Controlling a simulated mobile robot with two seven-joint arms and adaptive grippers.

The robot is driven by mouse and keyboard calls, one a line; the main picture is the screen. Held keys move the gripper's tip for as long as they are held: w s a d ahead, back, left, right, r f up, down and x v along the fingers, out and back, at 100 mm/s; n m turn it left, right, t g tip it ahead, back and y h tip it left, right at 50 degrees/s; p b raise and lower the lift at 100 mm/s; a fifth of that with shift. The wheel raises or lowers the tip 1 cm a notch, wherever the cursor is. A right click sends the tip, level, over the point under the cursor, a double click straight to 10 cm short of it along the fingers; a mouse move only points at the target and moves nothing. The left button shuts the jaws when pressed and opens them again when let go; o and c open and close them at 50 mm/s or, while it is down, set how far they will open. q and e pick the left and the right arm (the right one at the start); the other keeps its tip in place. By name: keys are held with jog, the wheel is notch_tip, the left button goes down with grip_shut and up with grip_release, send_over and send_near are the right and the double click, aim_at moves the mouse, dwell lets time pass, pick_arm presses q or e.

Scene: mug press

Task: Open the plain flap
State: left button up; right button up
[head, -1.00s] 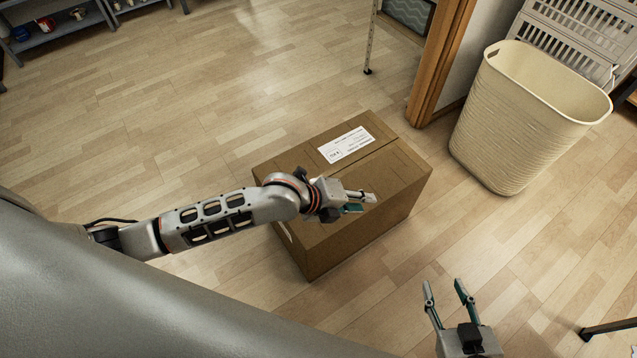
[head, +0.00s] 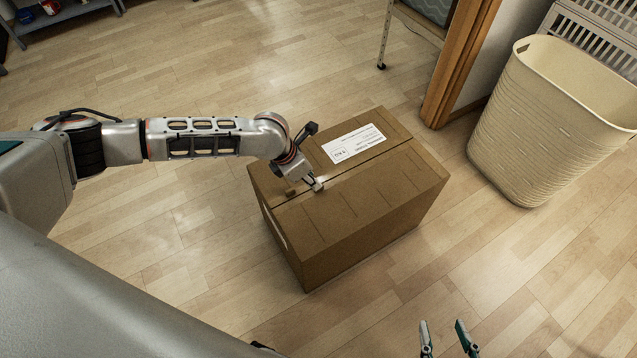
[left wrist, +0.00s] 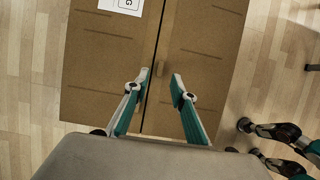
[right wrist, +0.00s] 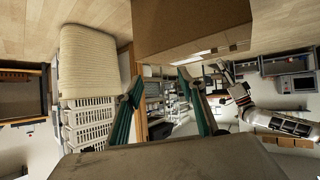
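A closed brown cardboard box (head: 345,235) stands on the floor. A seam divides its top into a flap with a white label (head: 353,143) and a plain flap (head: 375,185), which lies flat on the near side. In the left wrist view the plain flap (left wrist: 205,50) is right of the seam. My left gripper (head: 316,186) points down over the top near the seam; its fingers are open (left wrist: 160,78) on either side of the seam. Whether they touch the cardboard I cannot tell. My right gripper (head: 444,330) is open and empty, right of the box's near side.
A tall cream basket (head: 545,120) stands right of the box, by a wooden door frame (head: 460,65). A shelf (head: 60,18) is at the far left. The floor around the box is mostly clear.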

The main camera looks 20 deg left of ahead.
pick_arm(q)
jog(key=x, duration=0.3)
jog(key=b+x, duration=0.1)
jog(key=shift+s+f, duration=0.2)
jog(key=shift+f, duration=0.25)
jog(key=shift+w+d+f, duration=0.2)
jog(key=shift+w+f, duration=0.05)
jog(key=shift+f, duration=0.05)
jog(key=shift+w, duration=0.15)
pick_arm(e)
jog(key=shift+w+a+r+t+y, duration=0.15)
jog(key=shift+a+r, duration=0.1)
jog(key=shift+a, duration=0.15)
jog(key=shift+w+a+r+t+y, duration=0.15)
jog(key=shift+a+r, duration=0.05)
jog(key=shift+a, duration=0.2)
pick_arm(q)
grip_shut()
